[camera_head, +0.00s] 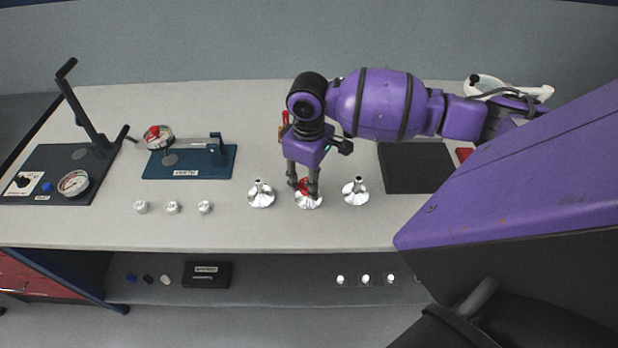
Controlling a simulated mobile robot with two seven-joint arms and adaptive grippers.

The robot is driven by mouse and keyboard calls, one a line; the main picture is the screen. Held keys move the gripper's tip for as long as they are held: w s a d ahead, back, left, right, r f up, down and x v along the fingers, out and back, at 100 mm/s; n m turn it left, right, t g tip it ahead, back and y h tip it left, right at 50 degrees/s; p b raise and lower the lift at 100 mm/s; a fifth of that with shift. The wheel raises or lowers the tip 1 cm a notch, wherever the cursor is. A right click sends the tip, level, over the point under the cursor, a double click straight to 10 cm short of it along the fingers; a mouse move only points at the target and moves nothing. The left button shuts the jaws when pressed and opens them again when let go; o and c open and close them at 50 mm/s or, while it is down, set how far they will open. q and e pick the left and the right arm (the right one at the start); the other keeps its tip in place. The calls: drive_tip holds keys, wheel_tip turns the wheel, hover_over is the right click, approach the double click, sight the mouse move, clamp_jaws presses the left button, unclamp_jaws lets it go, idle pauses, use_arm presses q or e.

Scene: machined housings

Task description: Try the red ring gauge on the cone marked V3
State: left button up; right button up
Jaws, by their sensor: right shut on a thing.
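Three shiny metal cones stand in a row on the bench: a left cone (261,196), a middle cone (309,202) and a right cone (355,192). Their marks are too small to read, so I cannot tell which is V3. My right gripper (303,189) points down over the middle cone and is shut on the red ring gauge (304,185). The gauge is at the top of that cone, partly hidden by the fingers. I cannot tell whether it rests around the cone or hangs just above it. My left gripper is out of view.
Several small silver pieces (173,207) stand left of the cones. A blue fixture with a dial (188,165) and a dark press-like stand (60,173) are further left. A dark mat (416,168) lies right. A red-and-orange item (284,126) is partly hidden behind my gripper.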

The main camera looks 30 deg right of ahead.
drive_tip(key=shift+r, duration=0.15)
idle(0.5)
drive_tip(key=shift+r, duration=2.95)
drive_tip(key=shift+r, duration=2.5)
drive_tip(key=shift+a, duration=0.1)
